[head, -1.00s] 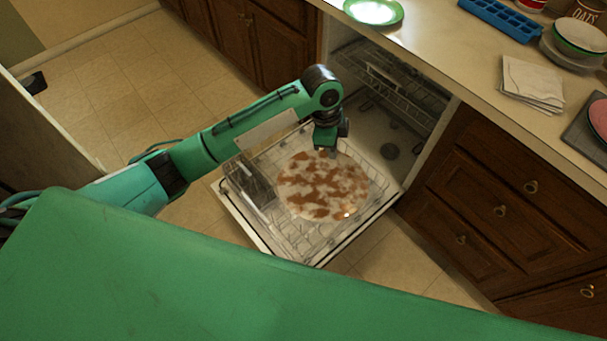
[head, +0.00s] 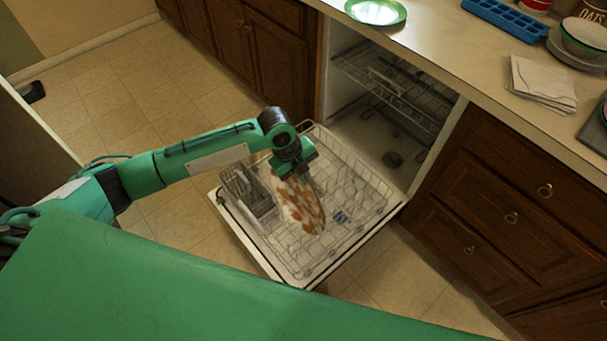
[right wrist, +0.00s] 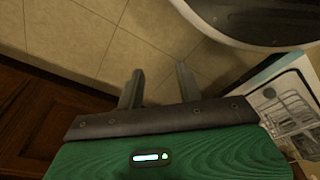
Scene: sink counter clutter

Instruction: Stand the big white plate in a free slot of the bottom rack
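The big white plate (head: 303,208), blotched with brown stains, hangs from my left gripper (head: 296,172). The gripper is shut on its upper edge. The plate is steeply tilted and shows as a narrow oval, above or within the bottom rack (head: 362,180); I cannot tell whether it touches the wires. The rack is pulled out over the open dishwasher door. Part of it shows in the right wrist view (right wrist: 292,110). My right gripper (right wrist: 160,82) is open and empty, above the tiled floor.
A grey cutlery basket (head: 245,192) stands at the rack's left side. The upper rack (head: 390,95) is inside the dishwasher. The counter holds a green-rimmed plate (head: 376,11), a blue tray (head: 506,18) and napkins (head: 541,82).

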